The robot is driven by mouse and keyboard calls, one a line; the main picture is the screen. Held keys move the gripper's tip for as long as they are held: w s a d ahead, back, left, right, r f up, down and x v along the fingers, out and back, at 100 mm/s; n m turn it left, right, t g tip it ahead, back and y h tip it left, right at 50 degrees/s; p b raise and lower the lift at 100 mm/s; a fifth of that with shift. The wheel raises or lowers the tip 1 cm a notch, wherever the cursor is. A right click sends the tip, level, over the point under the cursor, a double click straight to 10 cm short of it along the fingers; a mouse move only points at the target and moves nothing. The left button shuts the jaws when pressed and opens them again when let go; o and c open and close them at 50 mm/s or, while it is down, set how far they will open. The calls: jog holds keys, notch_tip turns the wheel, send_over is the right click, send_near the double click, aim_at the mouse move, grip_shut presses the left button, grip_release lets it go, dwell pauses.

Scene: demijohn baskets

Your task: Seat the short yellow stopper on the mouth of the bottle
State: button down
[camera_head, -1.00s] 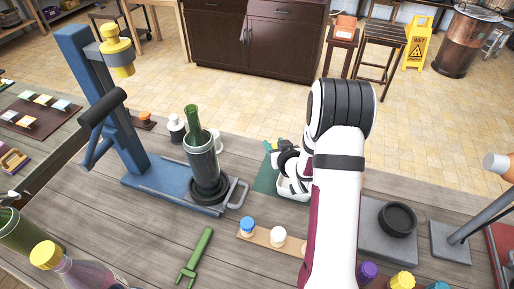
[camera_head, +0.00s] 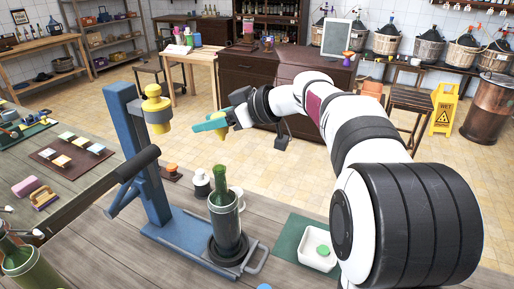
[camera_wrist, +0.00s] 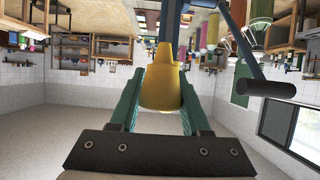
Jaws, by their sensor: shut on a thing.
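The short yellow stopper (camera_wrist: 162,85) is between the fingers in the wrist view, which looks upside down. A small part of the yellow stopper (camera_head: 198,139) shows by the fingers in the head view; the rest is hidden.
The blue press (camera_head: 146,175) rises left of the bottle, with a yellow head (camera_head: 156,108) and a black-gripped lever (camera_head: 137,164). A white dish (camera_head: 312,257) holding a green piece lies right of the bottle. Small white and orange pieces stand behind the bottle.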

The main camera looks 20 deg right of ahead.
jog(key=shift+s+a+r+n+y, duration=0.15)
jog(key=shift+s+a+r, duration=0.25)
jog(key=shift+a+r, duration=0.15)
jog(key=shift+s+a+r+n+y, duration=0.15)
jog(key=shift+s+a+r, duration=0.25)
jog(key=shift+r, duration=0.25)
notch_tip(320, 180, down, 7)
jog(key=shift+d+f, duration=0.1)
jog(key=shift+f, duration=1.4)
dwell(0.9)
jog(key=shift+c, duration=1.4)
grip_release()
